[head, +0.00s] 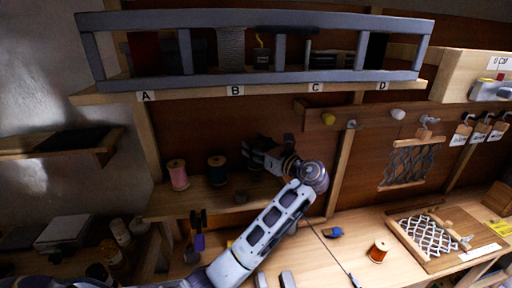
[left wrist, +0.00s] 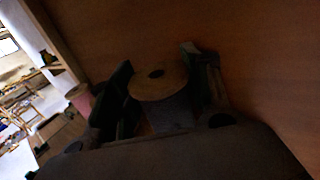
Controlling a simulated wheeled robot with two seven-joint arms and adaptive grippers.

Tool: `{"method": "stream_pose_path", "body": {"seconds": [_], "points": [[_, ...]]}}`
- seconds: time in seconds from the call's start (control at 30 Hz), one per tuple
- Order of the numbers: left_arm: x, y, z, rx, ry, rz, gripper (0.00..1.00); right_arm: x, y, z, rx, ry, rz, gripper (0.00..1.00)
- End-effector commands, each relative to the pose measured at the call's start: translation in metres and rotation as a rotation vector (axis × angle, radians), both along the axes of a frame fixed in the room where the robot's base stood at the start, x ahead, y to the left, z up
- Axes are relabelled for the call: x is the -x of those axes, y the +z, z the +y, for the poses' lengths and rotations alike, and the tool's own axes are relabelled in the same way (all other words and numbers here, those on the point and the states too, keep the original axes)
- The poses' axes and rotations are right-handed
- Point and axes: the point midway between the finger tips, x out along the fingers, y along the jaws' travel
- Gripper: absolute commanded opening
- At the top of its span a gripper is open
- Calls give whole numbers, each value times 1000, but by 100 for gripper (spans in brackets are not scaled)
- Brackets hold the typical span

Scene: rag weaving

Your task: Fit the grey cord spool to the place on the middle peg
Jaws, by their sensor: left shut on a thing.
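The grey cord spool shows in the left wrist view (left wrist: 172,114), with its pale round wooden end and dark centre hole towards the camera. My left gripper (left wrist: 158,97) is shut on it, one dark finger on each side. In the head view my left gripper (head: 258,155) is above the wooden shelf, in front of the brown back wall; the spool in it is too dark to make out there. A pink spool (head: 177,174) and a dark teal spool (head: 217,171) stand on the shelf to its left. I cannot make out the middle peg for certain. My right gripper is out of view.
A small dark brown piece (head: 240,197) sits on the shelf below my gripper. An orange spool (head: 378,251) stands on the bench.

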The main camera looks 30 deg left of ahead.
Motion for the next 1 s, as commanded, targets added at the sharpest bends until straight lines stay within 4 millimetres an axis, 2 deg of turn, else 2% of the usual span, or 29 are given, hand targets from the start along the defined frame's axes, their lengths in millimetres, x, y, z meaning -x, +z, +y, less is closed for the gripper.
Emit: {"method": "stream_pose_path", "body": {"seconds": [1.0], "points": [[0,-21,0,-1,0,1,24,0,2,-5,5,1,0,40]]}}
